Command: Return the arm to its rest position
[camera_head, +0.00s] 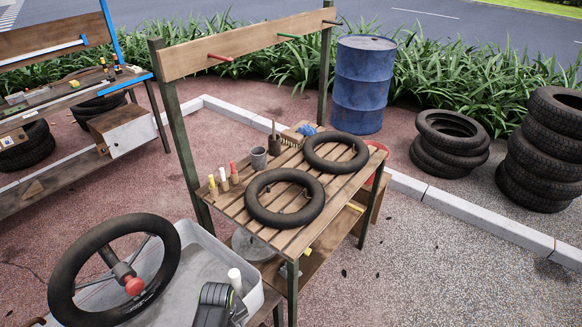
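A dark jointed part (217,305) rises from the bottom edge in front of the grey tub. It looks like part of one of my arms, but I cannot tell which one. No gripper fingers can be made out in the head view. Two black rings, one nearer (258,209) and one farther (352,164), lie on the slatted wooden table (235,211). A black wheel with spokes and a red hub (134,286) stands tilted at the lower left, overlapping the grey tub (200,243).
Small bottles (223,180) and a grey cup (258,158) stand along the table's left side. A tall rack with a pegged wooden board (245,48) rises behind. A blue barrel (361,85) and tyre stacks (450,140) stand at right. Pavement at the lower right is clear.

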